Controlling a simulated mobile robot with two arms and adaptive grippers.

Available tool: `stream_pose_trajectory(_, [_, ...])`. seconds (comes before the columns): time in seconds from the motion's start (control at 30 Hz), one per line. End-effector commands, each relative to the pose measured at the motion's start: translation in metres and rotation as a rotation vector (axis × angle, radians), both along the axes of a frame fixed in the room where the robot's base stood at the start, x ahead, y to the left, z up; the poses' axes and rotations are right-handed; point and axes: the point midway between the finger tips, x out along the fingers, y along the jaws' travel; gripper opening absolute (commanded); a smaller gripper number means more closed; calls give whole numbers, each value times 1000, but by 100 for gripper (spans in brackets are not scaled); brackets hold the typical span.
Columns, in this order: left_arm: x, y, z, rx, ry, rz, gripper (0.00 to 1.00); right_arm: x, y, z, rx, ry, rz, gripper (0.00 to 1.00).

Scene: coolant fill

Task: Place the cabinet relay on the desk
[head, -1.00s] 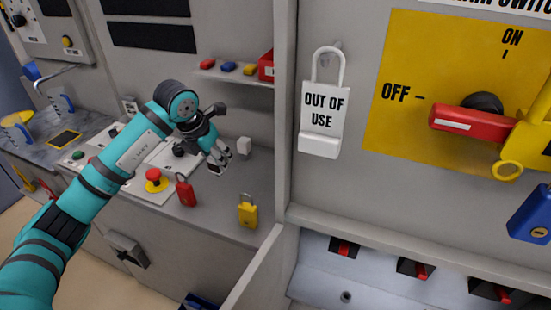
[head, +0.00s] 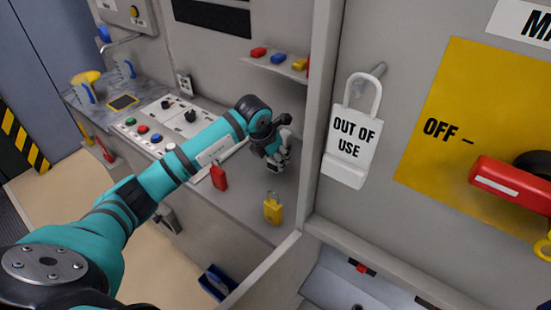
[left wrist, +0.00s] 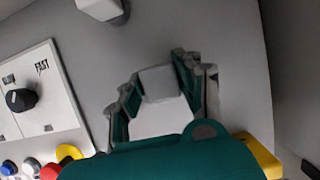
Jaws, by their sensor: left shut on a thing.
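My left gripper (head: 273,166) is just above the desk (head: 245,205), between the control panel and the cabinet's side wall. My right gripper is not in view.
A control panel (head: 160,122) with buttons and knobs lies left of the gripper. A small white box (left wrist: 100,8) is near the gripper in the wrist view. A shelf (head: 275,70) holds coloured pieces above. An open cabinet with an "OUT OF USE" tag (head: 352,140) is at right.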

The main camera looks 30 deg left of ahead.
Motion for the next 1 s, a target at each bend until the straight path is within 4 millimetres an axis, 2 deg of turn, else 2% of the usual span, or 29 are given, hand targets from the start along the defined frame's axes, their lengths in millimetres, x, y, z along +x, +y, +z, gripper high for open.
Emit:
stream_pose_trajectory(0.1, [-1,0,-11,0,1,-1,14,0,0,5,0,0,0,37])
stream_pose_trajectory(0.43, [0,0,-17,0,0,-1,14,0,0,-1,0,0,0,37])
stream_pose_trajectory(0.47, [0,0,-15,0,0,-1,38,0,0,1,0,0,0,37])
stream_pose_trajectory(0.6, [0,0,-14,0,0,-1,57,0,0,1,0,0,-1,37])
stream_pose_trajectory(0.87, [0,0,-14,0,0,-1,58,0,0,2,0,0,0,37])
stream_pose_trajectory(1.0, [-1,1,-7,0,-2,-1,58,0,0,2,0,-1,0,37])
